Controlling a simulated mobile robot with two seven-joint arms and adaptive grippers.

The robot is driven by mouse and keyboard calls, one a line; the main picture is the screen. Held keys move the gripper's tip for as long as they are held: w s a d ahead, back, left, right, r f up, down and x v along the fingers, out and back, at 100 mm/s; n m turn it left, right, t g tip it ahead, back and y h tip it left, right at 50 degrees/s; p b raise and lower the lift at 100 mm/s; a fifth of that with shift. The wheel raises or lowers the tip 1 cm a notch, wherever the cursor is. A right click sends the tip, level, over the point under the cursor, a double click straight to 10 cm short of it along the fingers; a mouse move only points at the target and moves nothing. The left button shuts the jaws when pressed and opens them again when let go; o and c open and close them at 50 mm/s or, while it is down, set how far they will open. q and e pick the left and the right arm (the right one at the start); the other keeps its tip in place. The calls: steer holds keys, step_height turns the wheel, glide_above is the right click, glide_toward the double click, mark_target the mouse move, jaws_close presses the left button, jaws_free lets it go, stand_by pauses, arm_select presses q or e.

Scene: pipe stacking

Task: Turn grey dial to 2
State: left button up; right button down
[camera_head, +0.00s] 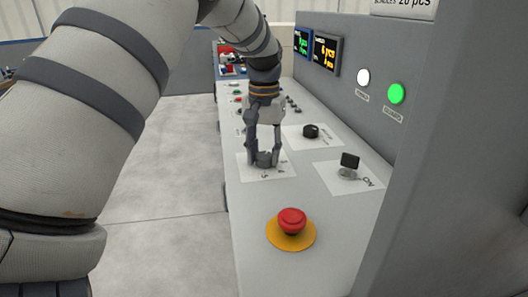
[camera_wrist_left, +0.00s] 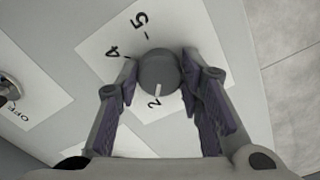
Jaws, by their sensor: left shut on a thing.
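The grey dial (camera_head: 264,159) sits on a white label plate (camera_head: 247,172) on the grey console, and it also shows in the left wrist view (camera_wrist_left: 158,66). Its white mark points towards the printed 2 (camera_wrist_left: 154,102). The digits 4 and 5 are also readable on the plate. My left gripper (camera_head: 264,152) reaches down from above with its fingers on both sides of the dial, shut on it. The fingers hide parts of the dial's sides. My right gripper is not in view.
A black knob (camera_head: 311,131) and a black switch (camera_head: 349,161) marked ON stand right of the dial. A red emergency button (camera_head: 291,220) on a yellow base is nearer. White (camera_head: 363,77) and green (camera_head: 396,93) lights are on the upright panel. Floor is clear at left.

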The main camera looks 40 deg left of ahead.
mark_target(264, 155)
arm_select(q)
steer(key=o, duration=1.2)
step_height(264, 155, up, 12)
